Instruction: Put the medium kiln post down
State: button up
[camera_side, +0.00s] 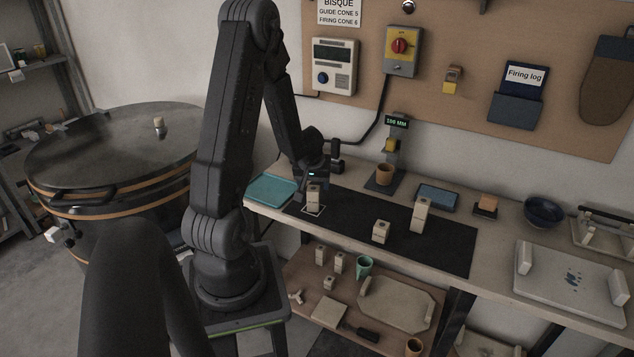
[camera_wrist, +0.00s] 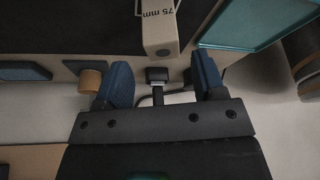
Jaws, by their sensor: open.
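The medium kiln post (camera_side: 313,196), a pale block, stands upright inside a white outlined square on the black mat (camera_side: 350,225). In the wrist view the post (camera_wrist: 158,30) shows a "75 mm" mark and lies just beyond my fingertips, in line with the gap between them. My gripper (camera_side: 318,180) is beside the post at the mat's left end. In the wrist view my gripper (camera_wrist: 162,65) is open, its two blue fingers wide apart with clear space between them and the post.
A short post (camera_side: 381,232) and a tall post (camera_side: 421,216) stand on the mat to the right. A teal tray (camera_side: 271,189) is to the left. The mat between the posts is clear.

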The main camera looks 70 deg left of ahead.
jog(key=w+d+r+m+t+h, duration=0.2)
jog(key=w+d+r+m, duration=0.25)
jog(key=d+r, duration=0.45)
jog(key=w+d+r+m+t+h, duration=0.1)
jog(key=w+d+r+m+t, duration=0.35)
jog(key=d, duration=0.75)
jog(key=s+d+r+m+g, duration=0.1)
jog(key=s+d+r+m, duration=0.1)
jog(key=s+d+r, duration=0.2)
jog(key=s+d+r+m+g+h, duration=0.1)
jog(key=s+d+r+m, duration=0.1)
jog(key=s+d+r, duration=0.3)
jog(key=s+d, duration=0.4)
jog(key=d, duration=0.1)
jog(key=shift+r+g, duration=0.15)
jog(key=shift+g, duration=0.2)
jog(key=shift+d, duration=0.1)
